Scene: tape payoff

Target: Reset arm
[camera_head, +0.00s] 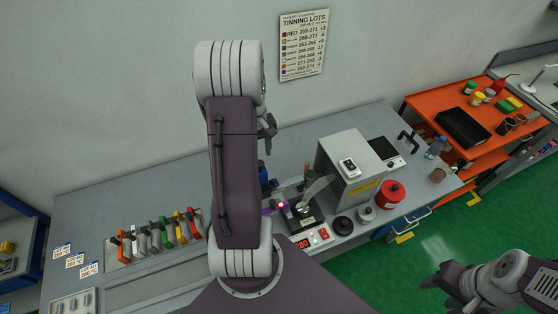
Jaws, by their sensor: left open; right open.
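My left arm is folded upright in the middle of the head view, with its elbow high in front of the wall. My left gripper (267,126) shows only in part, as dark fingers beside the raised upper link, above the bench's back edge. It is open, and I see nothing in it. My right gripper (434,281) is at the lower right, over the green floor and clear of the bench. It is open and empty.
The grey bench (86,208) carries a rack of coloured-handled tools (160,238), a grey box machine (351,165), a lit red display (302,244) and a red canister (391,193). An orange cart (427,104) stands at right. Green floor is open between bench and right arm.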

